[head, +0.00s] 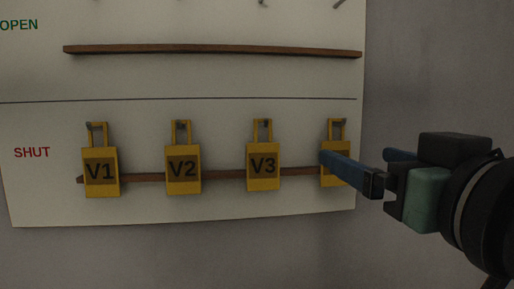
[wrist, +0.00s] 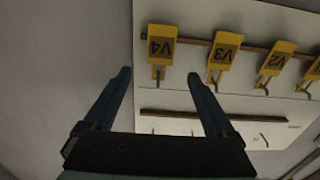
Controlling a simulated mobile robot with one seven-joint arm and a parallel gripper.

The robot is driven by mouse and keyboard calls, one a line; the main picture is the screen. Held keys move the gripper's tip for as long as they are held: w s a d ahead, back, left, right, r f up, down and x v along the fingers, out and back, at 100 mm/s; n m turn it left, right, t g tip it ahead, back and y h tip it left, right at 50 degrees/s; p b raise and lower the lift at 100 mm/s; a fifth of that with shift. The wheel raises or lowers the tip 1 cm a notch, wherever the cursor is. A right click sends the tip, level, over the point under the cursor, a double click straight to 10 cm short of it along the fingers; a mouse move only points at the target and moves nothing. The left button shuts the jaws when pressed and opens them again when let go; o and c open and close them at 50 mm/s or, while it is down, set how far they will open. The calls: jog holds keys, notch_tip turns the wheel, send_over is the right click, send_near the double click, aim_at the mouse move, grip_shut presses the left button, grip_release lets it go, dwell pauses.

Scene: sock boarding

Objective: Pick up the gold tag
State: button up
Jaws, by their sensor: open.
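Several gold-yellow tags hang from hooks in the SHUT row of a white board: V1 (head: 100,172), V2 (head: 183,170), V3 (head: 263,168) and a rightmost one (head: 330,180) whose label is partly hidden behind my finger. The wrist view shows that one upside down as V4 (wrist: 161,45), with V3 (wrist: 224,50) and V2 (wrist: 277,58) to its right. My gripper (head: 353,157) is open at the right end of the row, with one blue finger in front of V4 in the head view. In the wrist view, V4 lies just beyond and between the open fingertips (wrist: 159,74), ungripped.
The white board (head: 220,215) is fixed on a grey wall (head: 435,60). A brown strip (head: 215,174) runs behind the tags. Another strip (head: 210,50) crosses the OPEN section above, with hooks at the top edge. The wall right of the board is bare.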

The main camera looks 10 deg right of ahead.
aim_at(343, 136)
jog(key=w+p, duration=0.1)
jog(key=w, duration=0.1)
jog(key=w+p, duration=0.2)
jog(key=w, duration=0.1)
jog(key=shift+w+a+r, duration=0.1)
jog(key=shift+w+r, duration=0.1)
jog(key=shift+w, duration=0.1)
jog(key=shift+w+f, duration=0.15)
jog(key=shift+w, duration=0.3)
grip_shut()
jog(key=shift+r+p, duration=0.75)
jog(key=shift+r, duration=0.1)
jog(key=s, duration=1.8)
jog(key=shift+d, duration=0.35)
